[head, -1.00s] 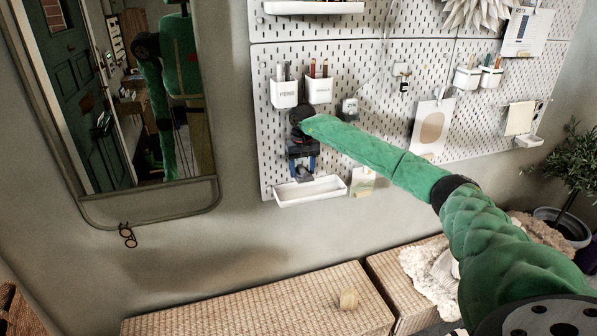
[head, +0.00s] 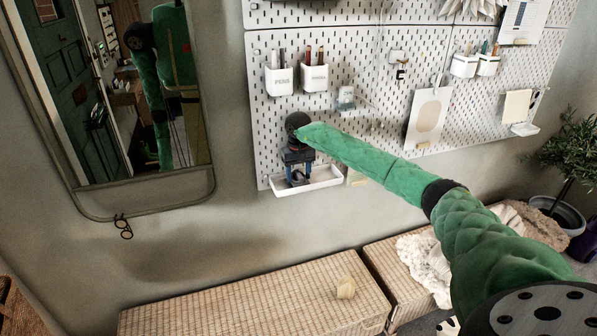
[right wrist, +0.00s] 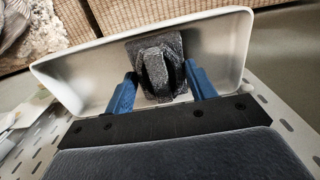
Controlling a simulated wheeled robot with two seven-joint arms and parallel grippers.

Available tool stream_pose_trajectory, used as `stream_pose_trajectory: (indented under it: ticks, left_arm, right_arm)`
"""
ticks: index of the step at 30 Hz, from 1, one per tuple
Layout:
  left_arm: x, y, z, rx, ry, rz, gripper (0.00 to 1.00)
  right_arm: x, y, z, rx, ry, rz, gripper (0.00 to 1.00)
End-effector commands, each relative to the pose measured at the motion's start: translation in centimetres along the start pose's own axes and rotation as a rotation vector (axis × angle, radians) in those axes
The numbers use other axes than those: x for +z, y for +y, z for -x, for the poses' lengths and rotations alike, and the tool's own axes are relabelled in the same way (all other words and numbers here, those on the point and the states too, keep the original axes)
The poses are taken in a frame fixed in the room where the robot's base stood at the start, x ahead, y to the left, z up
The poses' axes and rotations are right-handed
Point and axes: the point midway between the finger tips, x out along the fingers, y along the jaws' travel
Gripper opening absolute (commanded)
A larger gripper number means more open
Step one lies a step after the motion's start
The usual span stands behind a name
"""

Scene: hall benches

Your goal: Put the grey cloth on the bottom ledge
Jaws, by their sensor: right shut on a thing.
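The grey cloth (right wrist: 158,68) is a dark, folded piece between the blue fingers of my right gripper (right wrist: 161,88) in the right wrist view. My right gripper (head: 298,170) is shut on it and points down at the bottom ledge. The bottom ledge (head: 326,181) is a white shallow tray on the lower left of the pegboard; it also shows in the right wrist view (right wrist: 88,72). The cloth is within the tray's outline there. I cannot tell whether it touches the tray floor. My left gripper is not in view.
Two white cups (head: 314,78) with pens hang above on the pegboard (head: 370,120). A small clear holder (head: 346,98) and a card (head: 428,118) are right of my gripper. A mirror (head: 195,195) hangs left.

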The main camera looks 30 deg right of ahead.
Motion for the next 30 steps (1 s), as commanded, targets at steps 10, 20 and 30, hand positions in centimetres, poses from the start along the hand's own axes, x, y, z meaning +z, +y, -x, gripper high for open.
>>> stream_pose_trajectory:
  ticks: [10,20,30]
  left_arm:
    - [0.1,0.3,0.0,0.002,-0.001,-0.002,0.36]
    - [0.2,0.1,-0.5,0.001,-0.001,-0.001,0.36]
    - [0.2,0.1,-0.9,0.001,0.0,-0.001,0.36]
  right_arm:
    - [0.0,0.0,0.0,0.0,0.0,0.0,0.37]
    - [0.0,0.0,-0.5,0.0,0.0,0.0,0.37]
    - [0.0,0.0,-1.1,0.0,0.0,-0.001,0.37]
